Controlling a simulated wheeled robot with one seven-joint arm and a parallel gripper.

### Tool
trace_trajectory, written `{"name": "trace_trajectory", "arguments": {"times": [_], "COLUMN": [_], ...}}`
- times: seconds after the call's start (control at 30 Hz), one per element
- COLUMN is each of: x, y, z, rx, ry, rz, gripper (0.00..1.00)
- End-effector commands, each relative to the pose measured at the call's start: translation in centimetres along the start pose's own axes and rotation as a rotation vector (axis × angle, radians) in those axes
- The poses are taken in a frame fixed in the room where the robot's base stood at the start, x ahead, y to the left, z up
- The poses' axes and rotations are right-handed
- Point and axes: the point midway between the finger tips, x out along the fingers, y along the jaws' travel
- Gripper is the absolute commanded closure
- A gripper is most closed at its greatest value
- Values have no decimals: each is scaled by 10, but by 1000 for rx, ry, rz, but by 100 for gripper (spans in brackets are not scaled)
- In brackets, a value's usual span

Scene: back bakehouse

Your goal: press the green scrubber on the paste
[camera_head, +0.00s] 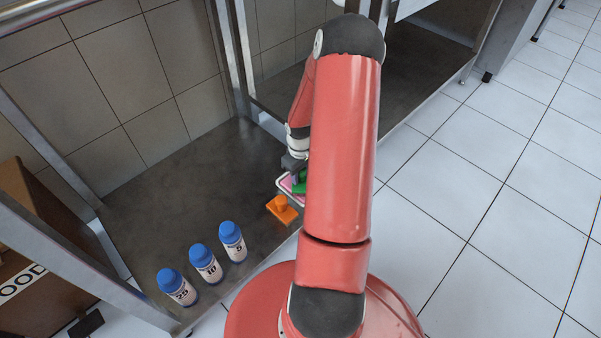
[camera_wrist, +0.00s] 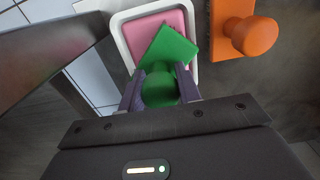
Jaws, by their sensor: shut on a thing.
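The green scrubber (camera_wrist: 169,47) has a flat square pad and a round knob. My gripper (camera_wrist: 160,90) is shut on the knob in the wrist view. The pad lies over the pink paste (camera_wrist: 142,26), turned at an angle to it; whether it touches the paste I cannot tell. The paste fills a shallow white-rimmed tray (camera_wrist: 117,35). In the head view my arm hides most of the tray; a bit of the green scrubber (camera_head: 299,187) and of the pink paste (camera_head: 287,183) shows left of the arm.
An orange scrubber (camera_head: 282,209) with a knob stands beside the tray. Blue-capped bottles marked 25 (camera_head: 177,287), 10 (camera_head: 206,264) and 5 (camera_head: 232,242) stand nearer the front of the dark metal shelf (camera_head: 150,230). Metal posts frame the shelf. Its left middle is clear.

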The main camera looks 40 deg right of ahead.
Motion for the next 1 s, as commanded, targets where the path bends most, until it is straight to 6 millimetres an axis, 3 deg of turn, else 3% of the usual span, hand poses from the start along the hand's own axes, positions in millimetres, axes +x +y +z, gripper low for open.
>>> {"name": "trace_trajectory", "arguments": {"times": [0.27,1.0], "x": [-6,-67], "y": [0,0], "z": [0,0], "rx": [-1,-1], "ry": [0,0], "rz": [-1,0], "gripper": [85,85]}}
